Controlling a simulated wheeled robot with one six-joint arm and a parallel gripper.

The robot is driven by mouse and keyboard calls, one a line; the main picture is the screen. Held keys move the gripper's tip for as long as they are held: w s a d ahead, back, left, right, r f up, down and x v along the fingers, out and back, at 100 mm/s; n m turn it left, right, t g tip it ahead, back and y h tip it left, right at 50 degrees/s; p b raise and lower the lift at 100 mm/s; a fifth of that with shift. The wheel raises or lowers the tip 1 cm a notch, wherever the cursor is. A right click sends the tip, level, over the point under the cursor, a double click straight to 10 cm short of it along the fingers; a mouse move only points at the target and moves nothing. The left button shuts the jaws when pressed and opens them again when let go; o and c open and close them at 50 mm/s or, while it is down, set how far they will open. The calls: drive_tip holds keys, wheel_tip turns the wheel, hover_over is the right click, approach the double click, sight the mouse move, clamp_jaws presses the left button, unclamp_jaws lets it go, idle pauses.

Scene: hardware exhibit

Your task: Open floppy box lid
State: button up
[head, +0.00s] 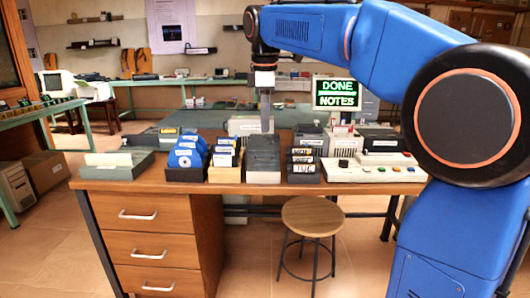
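A dark grey box (263,160) with its top covered stands near the front edge of the wooden desk, in the middle of a row of containers. It looks like the floppy box with its lid down, though the lid seam is too small to make out. My gripper (266,118) hangs from the blue arm, pointing down, above and apparently behind this box. Its fingers are small and partly merge with the background, so I cannot tell whether they are open or touching anything.
Left of the box stand a wooden box of floppies (225,162), a holder of blue discs (187,157) and a grey-green tray (112,168). Right of it are a black floppy rack (303,168) and a button panel (372,169). A monitor (338,93) stands behind, a stool (313,217) in front.

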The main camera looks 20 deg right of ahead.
sight(265, 159)
drive_tip(key=f, duration=0.3)
drive_tip(key=w+f, duration=0.1)
drive_tip(key=f, duration=0.6)
drive_tip(key=shift+w+d+f, duration=0.25)
drive_tip(key=shift+w+f, duration=0.05)
drive_tip(key=shift+w, duration=0.1)
drive_tip(key=shift+c, duration=0.6)
clamp_jaws()
drive_tip(key=shift+r, duration=0.15)
